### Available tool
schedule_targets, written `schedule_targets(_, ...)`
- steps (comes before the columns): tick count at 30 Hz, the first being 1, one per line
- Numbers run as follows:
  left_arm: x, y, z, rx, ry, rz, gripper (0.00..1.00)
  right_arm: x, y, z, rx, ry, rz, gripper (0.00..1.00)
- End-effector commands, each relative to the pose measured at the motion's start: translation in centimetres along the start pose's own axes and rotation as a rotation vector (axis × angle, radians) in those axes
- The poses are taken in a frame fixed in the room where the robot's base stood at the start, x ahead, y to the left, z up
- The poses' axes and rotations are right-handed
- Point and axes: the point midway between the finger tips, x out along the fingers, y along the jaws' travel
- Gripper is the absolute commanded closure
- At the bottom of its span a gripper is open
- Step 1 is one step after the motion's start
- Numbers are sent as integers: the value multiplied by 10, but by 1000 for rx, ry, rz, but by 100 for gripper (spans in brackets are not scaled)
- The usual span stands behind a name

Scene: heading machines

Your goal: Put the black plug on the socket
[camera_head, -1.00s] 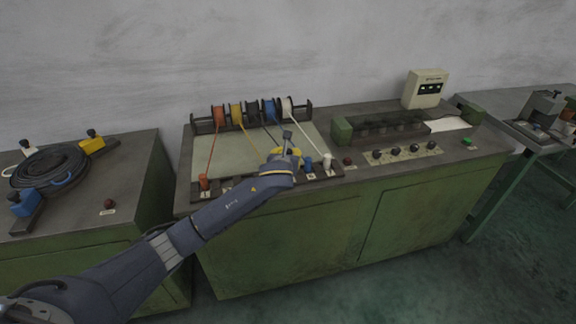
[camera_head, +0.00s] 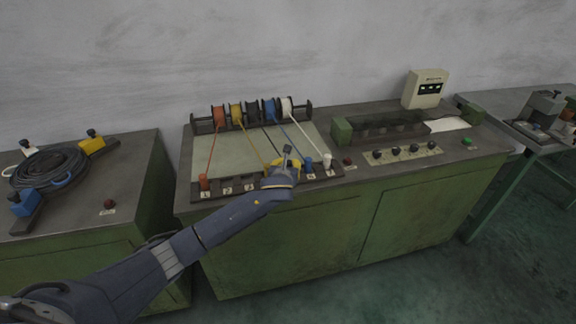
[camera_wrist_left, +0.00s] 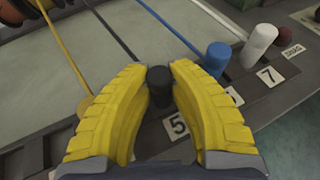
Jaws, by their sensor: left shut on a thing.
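My left gripper (camera_head: 285,162) is over the front strip of the wire board, and its yellow fingers are shut on the black plug (camera_wrist_left: 159,86). The black plug stands between the fingertips in the left wrist view, right behind the label "5" (camera_wrist_left: 177,126). A black cord (camera_wrist_left: 133,42) runs from the plug to the black spool (camera_head: 252,112). The plug's lower end and the socket under it are hidden, so I cannot tell whether they touch. In the head view my gripper covers the plug. My right gripper is not in view.
The blue plug (camera_wrist_left: 217,58) and white plug (camera_wrist_left: 260,45) stand close on the right. The red plug (camera_head: 204,182) stands at the strip's left end. A yellow cord (camera_wrist_left: 66,50) runs down to my left finger.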

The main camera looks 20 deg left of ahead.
Motion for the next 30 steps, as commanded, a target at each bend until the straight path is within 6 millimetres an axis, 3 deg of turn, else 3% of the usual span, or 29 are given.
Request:
schedule_targets(1, 1, 0, -2, 1, 0, 1, 100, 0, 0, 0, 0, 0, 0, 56)
schedule_targets(2, 1, 0, -2, 1, 0, 1, 76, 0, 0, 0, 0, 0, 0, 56)
schedule_targets(7, 0, 0, -1, 0, 1, 0, 56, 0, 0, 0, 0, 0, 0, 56)
schedule_targets(19, -6, 0, 1, -1, 1, -2, 56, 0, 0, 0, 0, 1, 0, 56)
schedule_targets(30, -62, -1, 2, -1, 0, -3, 56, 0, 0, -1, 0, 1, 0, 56)
